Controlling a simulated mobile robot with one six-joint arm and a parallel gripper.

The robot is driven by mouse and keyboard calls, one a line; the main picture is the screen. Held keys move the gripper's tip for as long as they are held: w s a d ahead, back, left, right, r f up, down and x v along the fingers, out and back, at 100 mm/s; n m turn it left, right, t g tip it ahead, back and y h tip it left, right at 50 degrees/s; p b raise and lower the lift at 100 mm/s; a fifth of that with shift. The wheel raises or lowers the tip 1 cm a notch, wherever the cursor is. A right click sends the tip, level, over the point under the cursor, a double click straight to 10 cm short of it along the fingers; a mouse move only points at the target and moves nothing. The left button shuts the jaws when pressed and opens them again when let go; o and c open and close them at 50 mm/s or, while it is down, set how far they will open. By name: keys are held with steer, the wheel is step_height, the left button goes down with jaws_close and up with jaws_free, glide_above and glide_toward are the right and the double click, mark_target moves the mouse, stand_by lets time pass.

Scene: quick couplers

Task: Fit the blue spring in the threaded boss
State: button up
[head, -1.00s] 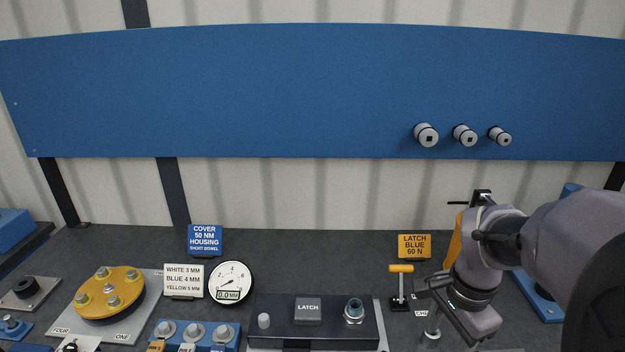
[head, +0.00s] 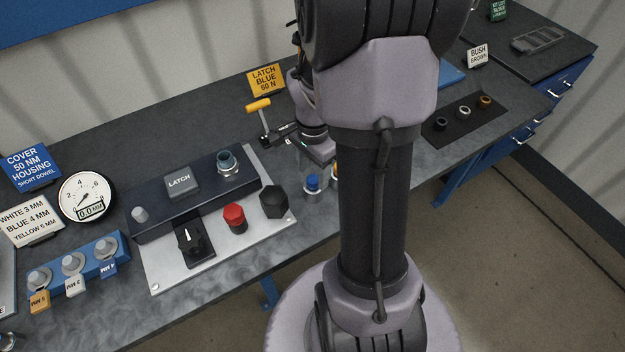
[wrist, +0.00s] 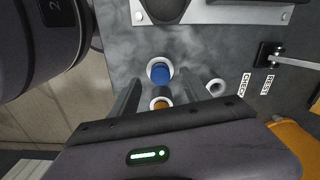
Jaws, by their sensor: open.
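The blue spring (head: 312,182) stands in a pale cup near the bench's front edge. In the wrist view the blue spring (wrist: 160,74) lies between and slightly beyond the fingertips of my gripper (wrist: 160,85). My gripper is open and empty, its fingers on either side of the cups and not visibly touching the spring. An orange spring (wrist: 161,104) sits in another cup closer to the gripper body, partly hidden by it. The threaded boss (head: 228,163) is a grey-blue upright cylinder on the dark latch block (head: 150,205); its opening faces up. My arm hides much of the gripper in the head view.
An empty pale cup (wrist: 215,87) stands right of the fingers in the wrist view. A yellow-handled lever (head: 260,108) stands behind the springs. A red button (head: 234,217) and black knob (head: 273,201) sit in front of the boss. The LATCH BLUE 60 N sign (head: 266,79) stands behind.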

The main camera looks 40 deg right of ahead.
step_height(320, 180, down, 2)
steer(key=shift+f, duration=0.1)
jaws_close()
stand_by(0.5)
